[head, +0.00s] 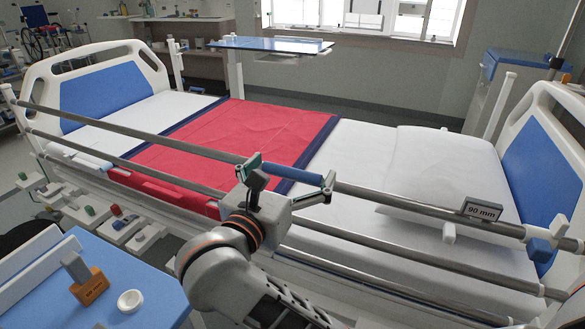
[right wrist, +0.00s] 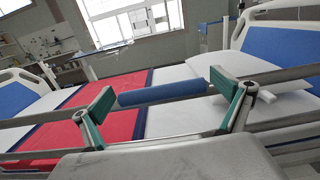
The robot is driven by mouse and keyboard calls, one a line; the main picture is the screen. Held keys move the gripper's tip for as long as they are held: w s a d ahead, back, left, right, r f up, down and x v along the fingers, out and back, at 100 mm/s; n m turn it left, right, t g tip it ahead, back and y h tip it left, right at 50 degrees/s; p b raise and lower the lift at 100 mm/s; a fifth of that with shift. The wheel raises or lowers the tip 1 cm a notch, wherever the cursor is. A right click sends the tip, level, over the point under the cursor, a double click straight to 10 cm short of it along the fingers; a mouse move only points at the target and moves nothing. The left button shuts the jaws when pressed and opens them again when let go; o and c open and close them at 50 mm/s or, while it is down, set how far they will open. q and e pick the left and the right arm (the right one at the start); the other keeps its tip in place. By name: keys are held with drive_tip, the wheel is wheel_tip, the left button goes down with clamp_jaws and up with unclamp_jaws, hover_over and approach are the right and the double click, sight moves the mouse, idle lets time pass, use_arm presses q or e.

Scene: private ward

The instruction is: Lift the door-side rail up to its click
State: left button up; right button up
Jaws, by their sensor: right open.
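The near bed rail has long grey bars, with a blue grip sleeve (head: 292,173) around the top bar (head: 400,201). The bars slope across the near side of the bed. My right gripper (head: 289,176) is at the sleeve, its fingers spread wide toward the sleeve's two ends. In the right wrist view the blue sleeve (right wrist: 163,93) lies across the gap between the green-padded fingers (right wrist: 165,112). I cannot tell whether the fingers touch the bar. A "90 mm" tag (head: 482,209) sits on the top bar, left of a blue block (head: 540,250). My left gripper is not in view.
The bed has a red sheet (head: 230,135) and a white pillow (head: 445,165). A blue-topped cart (head: 135,280) with an orange holder (head: 90,287) stands at lower left. An overbed table (head: 270,44) is beyond the bed, and a cabinet (head: 505,85) stands at far right.

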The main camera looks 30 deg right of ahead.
wheel_tip(320, 180, up, 10)
drive_tip(key=shift+r, duration=0.1)
idle(0.4)
drive_tip(key=shift+s, duration=0.1)
